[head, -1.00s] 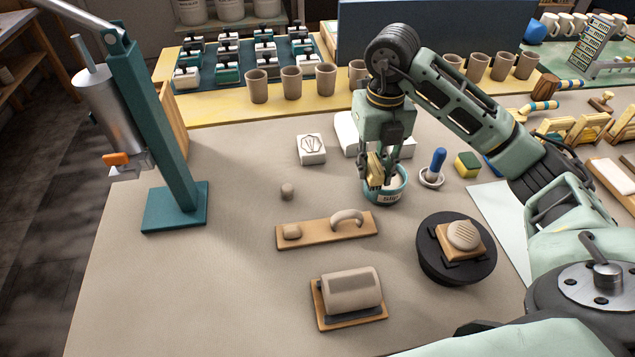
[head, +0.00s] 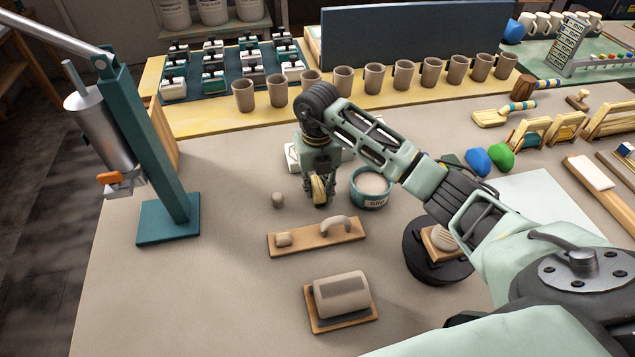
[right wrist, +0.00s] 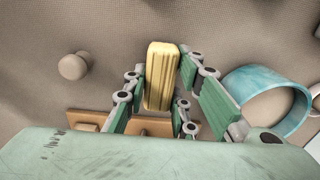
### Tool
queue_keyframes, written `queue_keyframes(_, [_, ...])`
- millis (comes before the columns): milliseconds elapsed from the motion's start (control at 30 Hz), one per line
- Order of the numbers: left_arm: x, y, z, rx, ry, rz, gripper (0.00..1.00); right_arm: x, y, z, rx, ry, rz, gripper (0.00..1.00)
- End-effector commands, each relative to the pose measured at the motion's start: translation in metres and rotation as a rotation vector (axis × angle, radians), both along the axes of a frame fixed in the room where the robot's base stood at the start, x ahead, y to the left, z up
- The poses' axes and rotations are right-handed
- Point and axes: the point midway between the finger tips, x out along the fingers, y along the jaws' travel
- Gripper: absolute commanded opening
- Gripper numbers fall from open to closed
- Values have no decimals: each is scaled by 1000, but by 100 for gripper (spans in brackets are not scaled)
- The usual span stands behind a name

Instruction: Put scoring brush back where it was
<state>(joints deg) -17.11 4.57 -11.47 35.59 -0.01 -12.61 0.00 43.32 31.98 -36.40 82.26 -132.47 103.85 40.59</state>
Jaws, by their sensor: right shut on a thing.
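The scoring brush, a yellowish-tan block, is held between the fingers of my right gripper (head: 318,197); the brush (head: 319,188) is small and partly covered by the fingers there. In the right wrist view the brush (right wrist: 162,75) stands out between the green finger pads, over the tabletop. The gripper is to the left of the teal slip pot (head: 369,200), with its fingers apart from it. The pot rim (right wrist: 240,82) shows at right in the wrist view. My left gripper is not in view.
A small clay lump (head: 278,200) is just left of the gripper. A board with a clay handle (head: 318,238) lies in front. A white stamped block (head: 292,158) is partly hidden behind the gripper. A dark turntable (head: 425,265) is at right. Mugs (head: 343,80) line the back.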

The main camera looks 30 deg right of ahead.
Motion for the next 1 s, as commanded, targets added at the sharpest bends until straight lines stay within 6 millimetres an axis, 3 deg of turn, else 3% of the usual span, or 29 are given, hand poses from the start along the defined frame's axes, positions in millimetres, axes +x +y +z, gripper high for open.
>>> queue_keyframes(300, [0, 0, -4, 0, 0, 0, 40, 0, 0, -4, -1, -1, 0, 4])
queue_keyframes(333, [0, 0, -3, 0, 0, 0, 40, 0, 0, -3, -1, -1, 0, 26])
queue_keyframes(533, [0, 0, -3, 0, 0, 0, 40, 0, 0, -3, 0, -1, 0, 43])
queue_keyframes(833, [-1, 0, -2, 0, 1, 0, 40, 0, 0, -2, 0, -1, 0, 43])
queue_keyframes(1000, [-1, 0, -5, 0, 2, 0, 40, 1, -1, 11, -1, -4, -1, 43])
